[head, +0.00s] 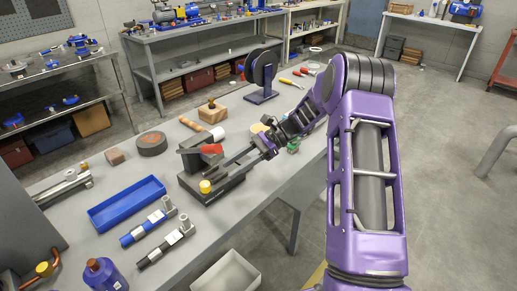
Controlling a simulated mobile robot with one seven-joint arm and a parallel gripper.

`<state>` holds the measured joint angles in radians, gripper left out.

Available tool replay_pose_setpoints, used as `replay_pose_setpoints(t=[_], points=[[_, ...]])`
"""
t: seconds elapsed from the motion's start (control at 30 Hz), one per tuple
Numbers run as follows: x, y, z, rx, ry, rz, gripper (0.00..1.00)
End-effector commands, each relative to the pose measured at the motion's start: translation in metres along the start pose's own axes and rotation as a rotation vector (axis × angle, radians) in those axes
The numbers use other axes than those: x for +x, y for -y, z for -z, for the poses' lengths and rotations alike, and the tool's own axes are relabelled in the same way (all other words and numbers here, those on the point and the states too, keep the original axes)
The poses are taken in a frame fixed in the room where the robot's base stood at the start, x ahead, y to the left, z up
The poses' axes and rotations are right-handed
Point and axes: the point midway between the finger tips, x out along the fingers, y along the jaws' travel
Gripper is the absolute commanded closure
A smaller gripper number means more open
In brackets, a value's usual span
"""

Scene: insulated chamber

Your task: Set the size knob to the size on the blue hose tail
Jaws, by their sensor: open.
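A dark bench device (226,187) stands mid-table, with a yellow knob (206,187) low on its near end and a red part on top. The yellow knob may be the size knob; I cannot read any marking on it. The blue hose tail (141,230) lies near the table's front edge, with a metal fitting at its upper right end and a white label too small to read. My gripper (232,163) is open beside the device, to the right of and above the yellow knob in the picture. It appears empty; whether it touches the device is unclear.
A black hose tail (165,246) lies beside the blue one.

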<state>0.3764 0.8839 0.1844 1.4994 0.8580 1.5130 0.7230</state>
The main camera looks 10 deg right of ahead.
Motion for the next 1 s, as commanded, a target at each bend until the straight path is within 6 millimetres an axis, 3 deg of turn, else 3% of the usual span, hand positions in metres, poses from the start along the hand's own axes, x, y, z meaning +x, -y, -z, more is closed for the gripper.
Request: replay_pose_setpoints(t=[0.2,0.4,0.8,0.93,1.0], points=[[-0.053,0.000,0.001,0.000,-0.001,0.002,0.51],[-0.082,0.000,0.000,0.000,0.000,0.001,0.51],[-0.092,0.000,0.000,0.001,0.001,-0.001,0.51],[-0.090,-0.002,-0.001,0.004,0.002,0.003,0.34],[-0.085,-0.006,-0.002,0.014,0.005,0.016,0.34]])
